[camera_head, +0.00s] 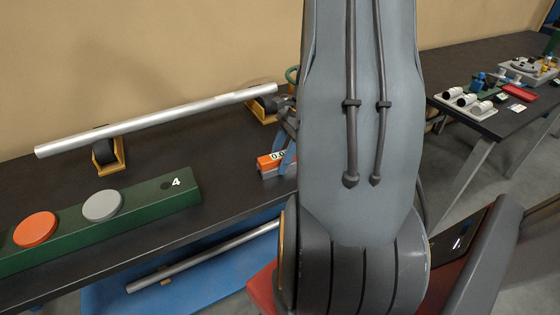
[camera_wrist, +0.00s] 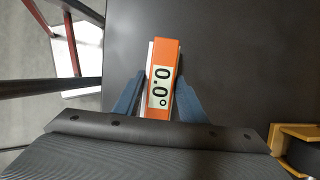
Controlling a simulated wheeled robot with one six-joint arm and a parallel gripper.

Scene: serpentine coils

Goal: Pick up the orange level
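The orange level (camera_wrist: 164,56) has a pale display reading 0.0 and lies between my gripper's two blue fingers (camera_wrist: 160,88) in the wrist view. One finger is on each long side, with its tip very close to the level. I cannot tell whether the tips press on it. In the head view the level (camera_head: 268,163) appears at the dark table's surface, left of my arm. My gripper (camera_head: 286,152) is partly hidden there behind my arm, and so is the level's right end.
A long silver tube (camera_head: 160,121) rests on yellow-and-black supports behind the level. A green block (camera_head: 150,208) with orange and grey discs stands at the table's left front. A blue surface with another rod is below. Another table (camera_head: 465,62) with small parts stands at right.

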